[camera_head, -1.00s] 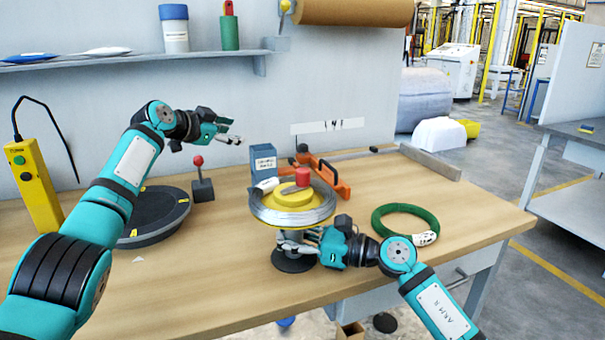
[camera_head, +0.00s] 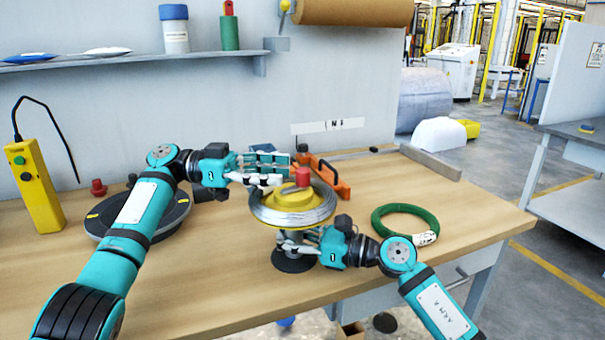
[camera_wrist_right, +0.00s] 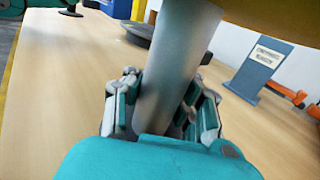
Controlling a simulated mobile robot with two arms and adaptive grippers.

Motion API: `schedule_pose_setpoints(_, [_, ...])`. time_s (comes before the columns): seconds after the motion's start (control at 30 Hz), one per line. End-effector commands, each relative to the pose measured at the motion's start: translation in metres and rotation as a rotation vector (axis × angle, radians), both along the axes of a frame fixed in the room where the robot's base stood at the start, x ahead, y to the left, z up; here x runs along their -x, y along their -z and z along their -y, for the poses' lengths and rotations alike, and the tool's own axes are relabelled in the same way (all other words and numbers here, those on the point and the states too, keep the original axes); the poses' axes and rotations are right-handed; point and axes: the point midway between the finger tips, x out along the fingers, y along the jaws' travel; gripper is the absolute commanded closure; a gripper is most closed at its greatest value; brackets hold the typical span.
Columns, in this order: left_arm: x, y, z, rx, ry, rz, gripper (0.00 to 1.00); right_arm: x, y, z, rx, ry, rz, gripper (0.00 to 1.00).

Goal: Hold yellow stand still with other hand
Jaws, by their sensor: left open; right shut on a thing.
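The yellow stand (camera_head: 292,197) stands upright on the bench, with a silver wire coil (camera_head: 280,219) around its yellow top and a red knob (camera_head: 303,176) above. Its dark round base (camera_head: 293,260) rests on the wood. My right gripper (camera_head: 287,243) is shut on the stand's grey post below the yellow top. The post (camera_wrist_right: 176,75) shows between the fingers in the right wrist view. My left gripper (camera_head: 278,171) is open at the left back edge of the yellow top, above the coil. Whether its fingers touch the stand I cannot tell.
A green coil (camera_head: 379,224) lies to the right. An orange tool (camera_head: 335,180) lies behind the stand. A dark turntable (camera_head: 100,222) and a yellow control box (camera_head: 34,185) are at the left. The front middle of the bench is clear.

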Motion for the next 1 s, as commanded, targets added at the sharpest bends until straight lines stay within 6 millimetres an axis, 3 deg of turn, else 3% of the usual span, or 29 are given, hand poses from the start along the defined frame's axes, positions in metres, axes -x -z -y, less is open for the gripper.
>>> schedule_pose_setpoints(0.1, [0.005, 0.000, 0.023, -0.001, 0.001, -0.001, 0.52, 0.000, -0.001, 0.000, -0.001, 0.000, 0.000, 1.00])
schedule_pose_setpoints(0.3, [0.010, 0.000, 0.047, -0.001, -0.002, -0.001, 0.52, 0.000, 0.000, 0.000, -0.001, 0.000, 0.000, 1.00])
schedule_pose_setpoints(0.7, [0.011, 0.000, 0.054, -0.001, -0.002, -0.002, 0.52, 0.000, 0.000, 0.000, -0.001, 0.000, 0.000, 1.00])
schedule_pose_setpoints(1.0, [0.011, 0.000, 0.054, -0.001, -0.003, -0.002, 0.91, 0.000, 0.000, 0.000, -0.001, 0.000, 0.000, 1.00])
